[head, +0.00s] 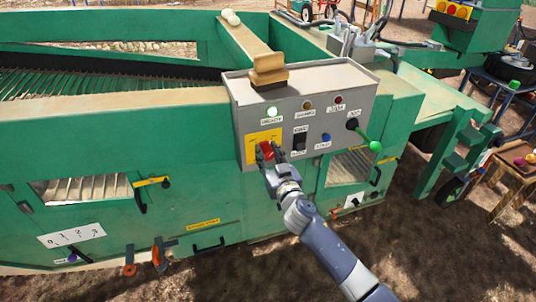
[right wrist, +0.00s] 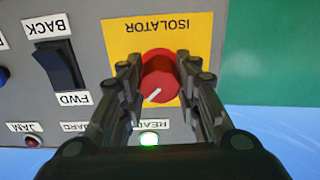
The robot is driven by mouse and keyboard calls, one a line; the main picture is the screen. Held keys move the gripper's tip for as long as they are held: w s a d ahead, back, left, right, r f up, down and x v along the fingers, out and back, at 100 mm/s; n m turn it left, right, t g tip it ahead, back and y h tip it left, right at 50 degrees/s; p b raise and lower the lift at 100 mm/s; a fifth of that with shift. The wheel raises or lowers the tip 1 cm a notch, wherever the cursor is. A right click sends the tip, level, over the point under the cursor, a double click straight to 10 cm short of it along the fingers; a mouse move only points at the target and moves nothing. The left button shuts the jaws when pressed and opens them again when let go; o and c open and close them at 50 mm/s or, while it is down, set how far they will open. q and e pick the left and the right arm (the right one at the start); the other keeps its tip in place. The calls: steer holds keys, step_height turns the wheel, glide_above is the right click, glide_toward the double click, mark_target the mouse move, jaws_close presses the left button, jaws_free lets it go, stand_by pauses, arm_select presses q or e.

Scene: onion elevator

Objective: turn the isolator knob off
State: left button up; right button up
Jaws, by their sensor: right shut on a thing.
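The isolator knob (right wrist: 158,88) is a red round knob with a white pointer line, on a yellow plate (right wrist: 185,40) marked ISOLATOR in the right wrist view, which shows the panel upside down. In the head view the red knob (head: 266,149) sits at the lower left of the grey control panel (head: 310,85), partly hidden by my gripper. My right gripper (head: 268,155) is at the knob, with one finger on each side of it, shut on it. The right wrist view shows the two dark fingers (right wrist: 160,85) flanking the knob. My left gripper is not in view.
A black BACK/FWD rocker switch (right wrist: 58,66) is beside the yellow plate. A lit green lamp (head: 271,111) is above the knob. A green-tipped lever (head: 375,146) sticks out at the panel's right. A brush-like block (head: 268,70) rests on the panel top.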

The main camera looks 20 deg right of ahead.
steer(key=shift+n, duration=0.3)
steer(key=n, duration=0.3)
steer(key=shift+n, duration=0.3)
steer(key=n, duration=0.4)
steer(key=shift+n, duration=0.3)
steer(key=n, duration=0.4)
steer(key=shift+p, duration=0.3)
steer(key=n, duration=0.5)
steer(key=shift+f, duration=0.1)
steer(key=o, duration=1.1)
